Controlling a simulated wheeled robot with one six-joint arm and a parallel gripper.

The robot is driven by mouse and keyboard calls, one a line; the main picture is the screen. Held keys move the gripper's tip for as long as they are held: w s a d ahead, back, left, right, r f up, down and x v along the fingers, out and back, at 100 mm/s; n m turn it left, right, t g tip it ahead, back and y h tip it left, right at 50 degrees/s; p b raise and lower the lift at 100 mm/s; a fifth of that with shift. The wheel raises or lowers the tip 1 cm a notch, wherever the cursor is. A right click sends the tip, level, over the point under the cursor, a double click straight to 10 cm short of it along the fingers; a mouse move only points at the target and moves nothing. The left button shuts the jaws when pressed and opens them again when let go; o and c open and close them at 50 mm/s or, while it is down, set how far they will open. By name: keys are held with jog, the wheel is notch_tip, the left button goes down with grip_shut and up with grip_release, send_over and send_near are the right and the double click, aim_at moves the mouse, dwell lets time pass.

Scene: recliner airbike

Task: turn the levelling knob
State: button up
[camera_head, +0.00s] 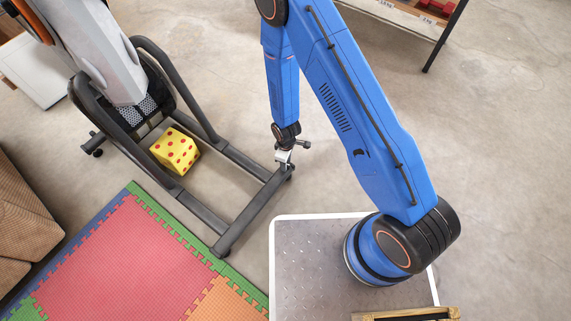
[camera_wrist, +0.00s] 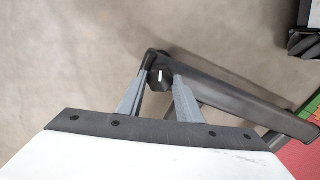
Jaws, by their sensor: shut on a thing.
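The levelling knob (camera_wrist: 160,76) is a dark round knob with a white mark on its face, at the end corner of the bike's dark base frame in the wrist view. My gripper (camera_wrist: 160,85) has its two grey fingers on either side of the knob, shut on it. In the head view my gripper (camera_head: 284,158) is at the right end of the frame's cross bar (camera_head: 250,215), and the knob itself is too small and covered to make out there. The exercise bike (camera_head: 110,75) stands at the upper left.
A yellow die with red dots (camera_head: 175,150) sits inside the bike's frame. Coloured foam mats (camera_head: 120,255) lie at lower left, beside a brown sofa (camera_head: 25,220). A shelf (camera_head: 400,15) stands at the top right. Bare concrete floor lies left and right of my arm.

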jog(key=shift+m, duration=1.6)
jog(key=shift+m, duration=0.5)
jog(key=o, duration=0.6)
jog(key=shift+m, duration=0.3)
jog(key=shift+c, duration=0.2)
jog(key=shift+r, duration=2.5)
